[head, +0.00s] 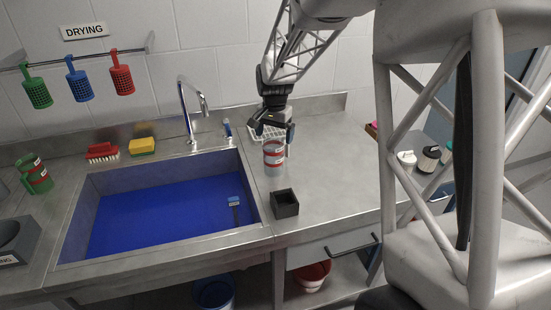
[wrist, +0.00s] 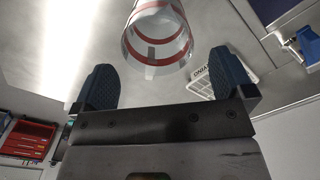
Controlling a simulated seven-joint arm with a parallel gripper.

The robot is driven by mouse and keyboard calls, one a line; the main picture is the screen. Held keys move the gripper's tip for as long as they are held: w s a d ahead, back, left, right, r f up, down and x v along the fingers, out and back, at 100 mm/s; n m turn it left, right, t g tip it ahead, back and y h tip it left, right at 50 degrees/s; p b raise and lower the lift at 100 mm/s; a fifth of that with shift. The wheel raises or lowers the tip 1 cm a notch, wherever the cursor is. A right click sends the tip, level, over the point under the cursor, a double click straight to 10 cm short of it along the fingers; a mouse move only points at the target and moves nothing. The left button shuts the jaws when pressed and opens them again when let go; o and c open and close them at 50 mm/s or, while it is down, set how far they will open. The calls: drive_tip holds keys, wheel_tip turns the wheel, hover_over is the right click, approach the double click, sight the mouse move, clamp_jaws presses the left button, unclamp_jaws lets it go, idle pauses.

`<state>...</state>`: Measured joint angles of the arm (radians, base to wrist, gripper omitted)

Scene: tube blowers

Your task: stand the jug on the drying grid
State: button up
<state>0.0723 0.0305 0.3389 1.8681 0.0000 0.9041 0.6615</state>
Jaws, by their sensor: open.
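A clear jug with red bands (head: 273,158) stands upright on the steel counter, right of the sink. In the wrist view the jug (wrist: 157,35) lies ahead of the fingers, roughly centred between them. My gripper (head: 273,130) is open and empty, pointing down just above and behind the jug. In the wrist view both blue finger pads of my gripper (wrist: 163,72) are spread wide. A white drying grid (head: 260,133) lies on the counter behind the jug, partly hidden by the gripper; the grid (wrist: 225,78) also shows right of the jug in the wrist view, with nothing seen on it.
A dark square holder (head: 285,204) stands in front of the jug. The blue-bottomed sink (head: 150,218) is to the left, with a tap (head: 190,110) behind it. A green mug-like jug (head: 36,173) stands at far left.

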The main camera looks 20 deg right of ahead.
sight(275, 146)
drive_tip(key=shift+f, duration=2.55)
drive_tip(key=c, duration=1.1)
wheel_tip(275, 146, up, 10)
